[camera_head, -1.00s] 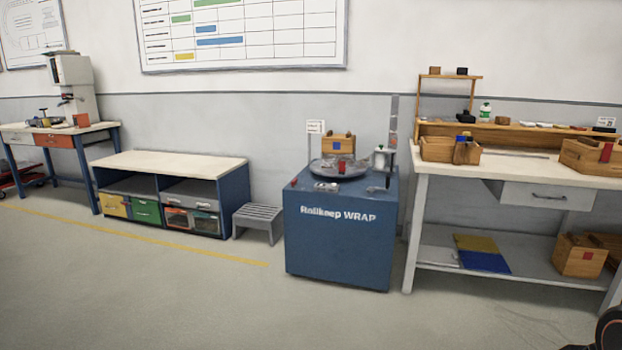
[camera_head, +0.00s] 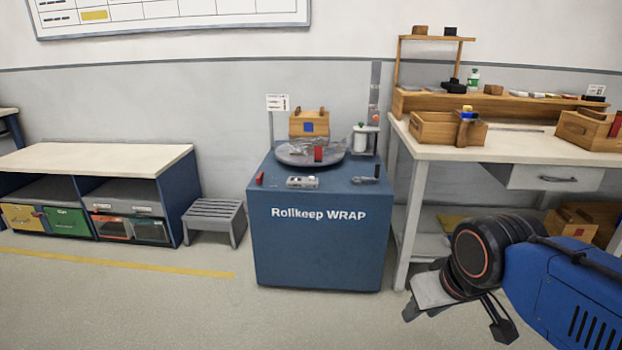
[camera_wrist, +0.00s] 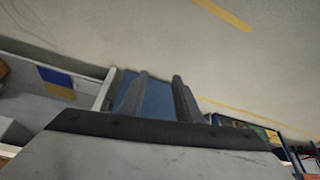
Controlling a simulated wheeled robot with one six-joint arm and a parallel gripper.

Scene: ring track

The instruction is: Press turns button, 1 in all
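The blue wrapping machine (camera_head: 320,250), marked "Rollkeep WRAP", stands ahead in the head view. On its top front edge sits a small grey control panel (camera_head: 302,182); it is too small to tell which part is the turns button. A red piece (camera_head: 260,178) is at the top's left edge. A round turntable (camera_head: 290,157) lies behind the panel, with a red block (camera_head: 318,154) at its front. My gripper (camera_head: 458,322) is at the lower right, in front of the machine and apart from it. In the wrist view its two dark fingers (camera_wrist: 160,78) stand apart with nothing held.
A wooden workbench (camera_head: 480,152) with wooden boxes stands right of the machine. A grey step stool (camera_head: 214,215) and a low shelf unit (camera_head: 90,162) stand to the left. The floor in front of the machine is clear.

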